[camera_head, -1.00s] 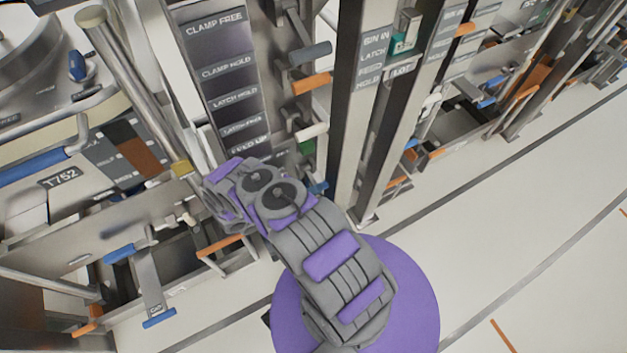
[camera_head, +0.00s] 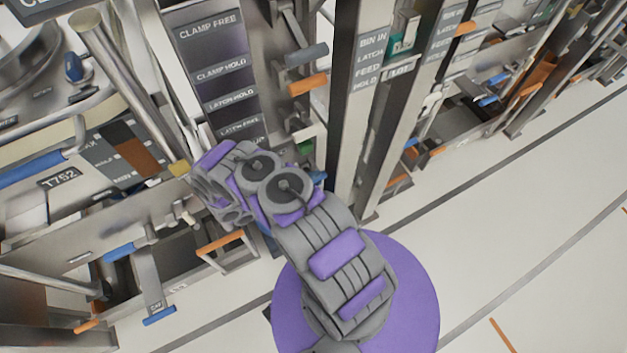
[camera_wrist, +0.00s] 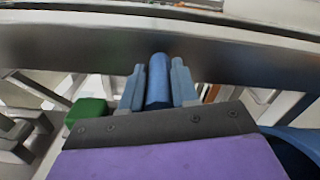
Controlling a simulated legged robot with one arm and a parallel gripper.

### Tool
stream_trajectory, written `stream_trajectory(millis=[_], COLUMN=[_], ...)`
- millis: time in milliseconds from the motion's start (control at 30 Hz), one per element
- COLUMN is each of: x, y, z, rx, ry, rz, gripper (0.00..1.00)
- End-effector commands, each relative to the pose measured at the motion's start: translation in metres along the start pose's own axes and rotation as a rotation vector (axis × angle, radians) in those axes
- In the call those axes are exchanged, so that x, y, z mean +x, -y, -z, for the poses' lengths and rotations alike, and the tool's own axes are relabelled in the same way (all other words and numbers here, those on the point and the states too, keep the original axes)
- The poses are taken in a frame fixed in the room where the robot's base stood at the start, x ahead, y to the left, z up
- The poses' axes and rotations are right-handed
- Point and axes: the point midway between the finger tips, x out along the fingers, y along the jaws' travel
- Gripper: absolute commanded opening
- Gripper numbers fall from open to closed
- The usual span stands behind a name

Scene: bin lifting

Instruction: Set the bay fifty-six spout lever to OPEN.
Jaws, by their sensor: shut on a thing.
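In the wrist view my gripper (camera_wrist: 158,72) has its two blue-grey fingers on either side of a blue rounded handle (camera_wrist: 158,88), shut on it. The handle points toward a broad grey metal beam (camera_wrist: 230,65). In the head view my bent purple and grey arm (camera_head: 285,200) hides the gripper and the handle. No bay fifty-six label or OPEN mark can be read, so I cannot tell whether this handle is the spout lever.
A green block (camera_wrist: 85,112) is left of my fingers. A label panel (camera_head: 212,50) reads CLAMP FREE, CLAMP HOLD and LATCH HOLD. Grey (camera_head: 306,54) and orange (camera_head: 308,84) handles stick out beside it. A steel post (camera_head: 345,110) stands to the right. Open floor (camera_head: 500,230) lies at right.

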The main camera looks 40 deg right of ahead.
Motion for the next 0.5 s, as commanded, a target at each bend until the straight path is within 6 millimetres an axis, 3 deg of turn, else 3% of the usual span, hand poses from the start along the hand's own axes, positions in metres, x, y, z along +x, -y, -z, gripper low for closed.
stream_trajectory(millis=[467,500], x=[-0.002,-0.0021], y=[-0.0022,-0.0022], z=[0.0022,0.0023], rx=[0.006,0.006], ry=[-0.005,-0.005], rz=[0.001,0.001], gripper=[0.0,0.31])
